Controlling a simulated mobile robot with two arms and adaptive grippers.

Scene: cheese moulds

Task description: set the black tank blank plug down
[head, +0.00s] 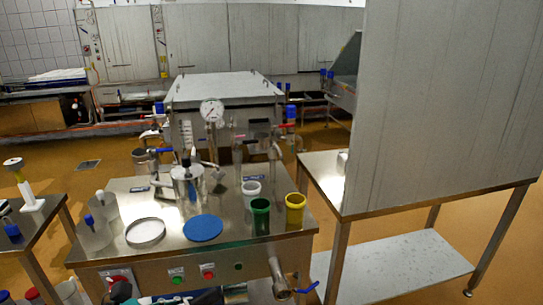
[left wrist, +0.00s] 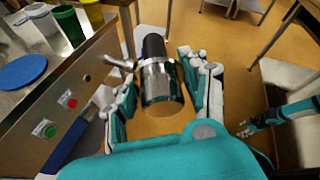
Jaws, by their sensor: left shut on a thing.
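The black tank blank plug (left wrist: 154,47) has a black end and a shiny metal collar. In the left wrist view it sits between the fingers of my left gripper (left wrist: 160,92), which is shut on it. It is held in front of the steel table's button panel, over the floor. In the head view, only parts of my left gripper (head: 172,298) show at the bottom edge, and the plug is hard to make out there. My right gripper (left wrist: 244,131) shows small at the right of the left wrist view; its fingers are too small to judge.
The steel table (head: 168,208) carries a blue disc (head: 203,228), a ring-shaped mould (head: 146,231), a green cup (head: 260,217), a yellow cup (head: 295,210) and a white cup (head: 251,190). A metal outlet (head: 278,277) juts from its front. A side table (head: 420,208) stands right, with a low shelf.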

